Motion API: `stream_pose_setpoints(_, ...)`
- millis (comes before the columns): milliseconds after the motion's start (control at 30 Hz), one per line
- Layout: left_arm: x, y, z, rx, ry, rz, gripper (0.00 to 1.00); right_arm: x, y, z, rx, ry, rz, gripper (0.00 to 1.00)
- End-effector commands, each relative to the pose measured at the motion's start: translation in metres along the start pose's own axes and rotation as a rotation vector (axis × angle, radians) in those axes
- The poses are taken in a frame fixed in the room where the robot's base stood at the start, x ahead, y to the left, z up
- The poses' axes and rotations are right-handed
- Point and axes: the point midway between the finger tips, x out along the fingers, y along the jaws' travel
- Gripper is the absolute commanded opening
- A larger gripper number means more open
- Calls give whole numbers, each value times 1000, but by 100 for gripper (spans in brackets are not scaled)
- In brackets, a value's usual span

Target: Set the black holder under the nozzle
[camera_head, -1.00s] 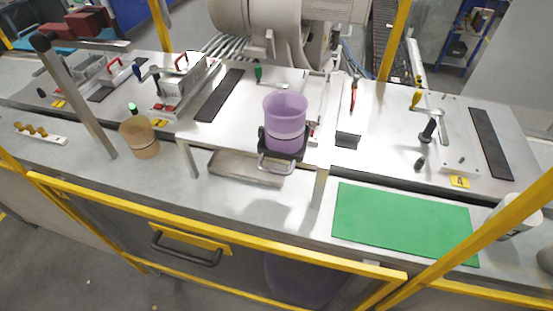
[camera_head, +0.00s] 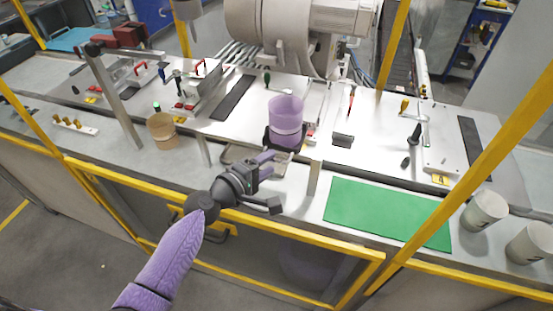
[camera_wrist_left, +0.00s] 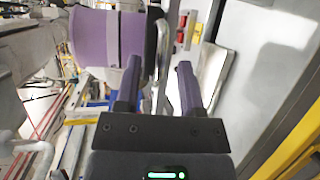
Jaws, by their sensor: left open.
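The black holder (camera_head: 270,138) stands on the raised metal bench with a purple cup (camera_head: 286,115) seated in it. The cup also shows at the upper left of the left wrist view (camera_wrist_left: 105,38). A bent metal handle (camera_wrist_left: 162,50) shows between and just beyond the fingers there. My left gripper (camera_head: 272,164) is open, in front of and slightly below the holder; its open fingers also show in the left wrist view (camera_wrist_left: 160,85). I cannot tell whether they touch the handle. My right gripper is out of view. I cannot clearly pick out the nozzle.
A large pale machine (camera_head: 300,35) stands behind the holder. A green mat (camera_head: 385,212) lies at right, with two pale cups (camera_head: 486,210) beyond it. A brown cup (camera_head: 162,131) stands at left. Yellow rails (camera_head: 110,172) run along the bench front.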

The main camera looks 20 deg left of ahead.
Motion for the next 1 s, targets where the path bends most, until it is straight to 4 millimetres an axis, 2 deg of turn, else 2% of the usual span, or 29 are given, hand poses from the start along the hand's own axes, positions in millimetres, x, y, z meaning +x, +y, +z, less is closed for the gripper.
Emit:
stream_pose_setpoints(100,17,-1,0,0,1,0,50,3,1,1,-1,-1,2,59)
stream_pose_setpoints(200,24,-1,0,1,0,-1,50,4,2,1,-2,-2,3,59)
stream_pose_setpoints(467,26,-1,0,2,0,-2,50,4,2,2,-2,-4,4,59)
stream_pose_setpoints(567,26,-1,0,2,0,-2,33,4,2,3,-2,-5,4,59)
stream_pose_setpoints(700,26,-1,0,2,0,-2,3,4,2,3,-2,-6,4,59)
stream_pose_setpoints(733,26,-1,0,2,0,-2,0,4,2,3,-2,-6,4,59)
stream_pose_setpoints(1000,26,-1,0,2,0,-3,0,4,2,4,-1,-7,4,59)
